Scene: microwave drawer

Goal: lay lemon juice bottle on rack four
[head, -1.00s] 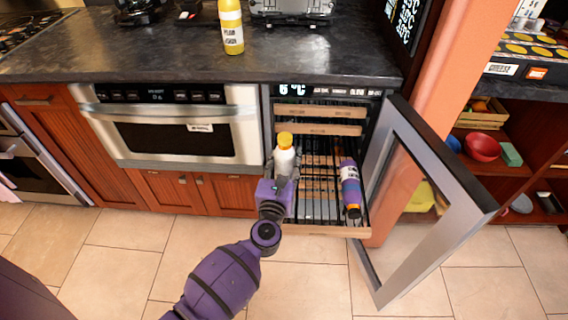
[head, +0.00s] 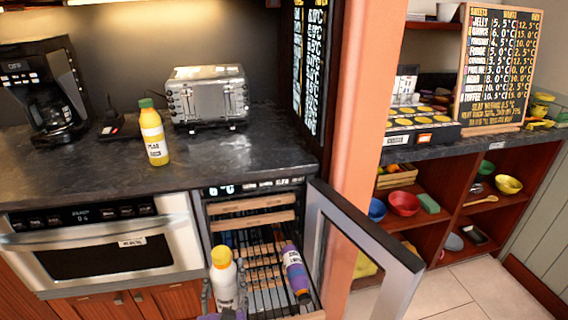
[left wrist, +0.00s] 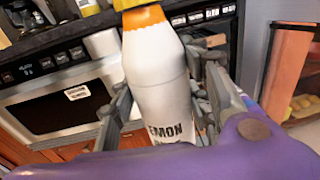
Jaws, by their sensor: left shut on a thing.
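The lemon juice bottle (head: 224,280) is white with a yellow cap and stands upright in my left gripper (head: 226,300). In the left wrist view the bottle (left wrist: 158,75) shows an orange shoulder and part of a "LEMON" label, with the fingers closed on both sides. It is in front of the open wine-cooler-like cabinet, at the left side of its pulled-out rack (head: 262,278). A purple bottle (head: 295,270) lies on that rack's right side. Upper racks with wooden fronts (head: 250,204) sit above it. Which rack is number four cannot be read. My right gripper is not in view.
The cabinet's glass door (head: 372,240) stands open to the right. A yellow bottle with a green cap (head: 153,135), a toaster (head: 208,97) and a coffee maker (head: 50,95) stand on the dark counter (head: 225,155). A microwave drawer (head: 100,245) is at the left.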

